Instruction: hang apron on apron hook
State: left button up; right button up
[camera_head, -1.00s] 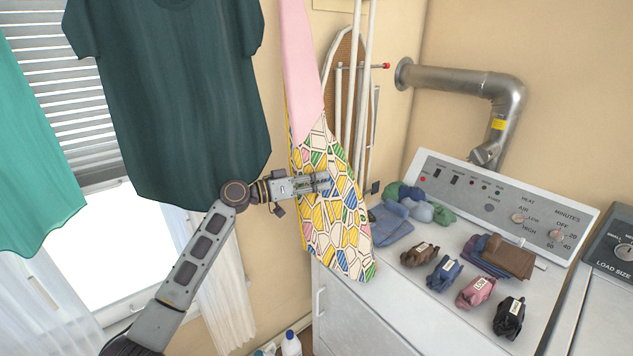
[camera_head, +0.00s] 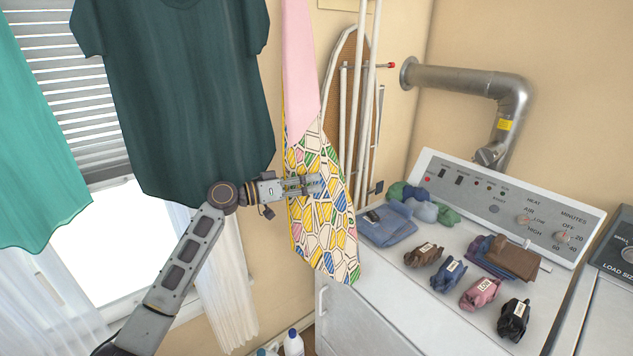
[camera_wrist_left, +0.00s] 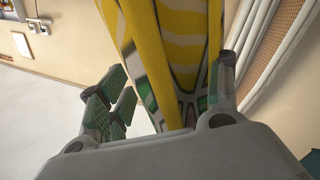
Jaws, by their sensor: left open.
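The apron (camera_head: 322,231), with a multicoloured patchwork pattern on cream, hangs beside the ironing board. A pink cloth (camera_head: 299,62) runs up from its top out of view; I cannot tell if it is part of the apron. My left gripper (camera_head: 312,185) is open, with its fingers in front of the apron's upper part in the head view. In the left wrist view, yellow folds of the apron (camera_wrist_left: 168,60) lie between the spread fingers (camera_wrist_left: 172,95). I cannot make out an apron hook. My right gripper is not in view.
A dark green shirt (camera_head: 175,95) hangs left of the apron, with a teal garment (camera_head: 35,170) farther left. The ironing board (camera_head: 345,75) leans on the wall behind. A dryer (camera_head: 390,275) with folded clothes and several small cloth bundles stands at right. Bottles (camera_head: 293,343) stand below.

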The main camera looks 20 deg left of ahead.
aim_at(286, 186)
pick_arm(q)
jog(key=v, duration=0.7)
jog(key=shift+s+a, duration=0.3)
jog(key=shift+a, duration=0.1)
jog(key=shift+a+r, duration=0.1)
dwell(0.3)
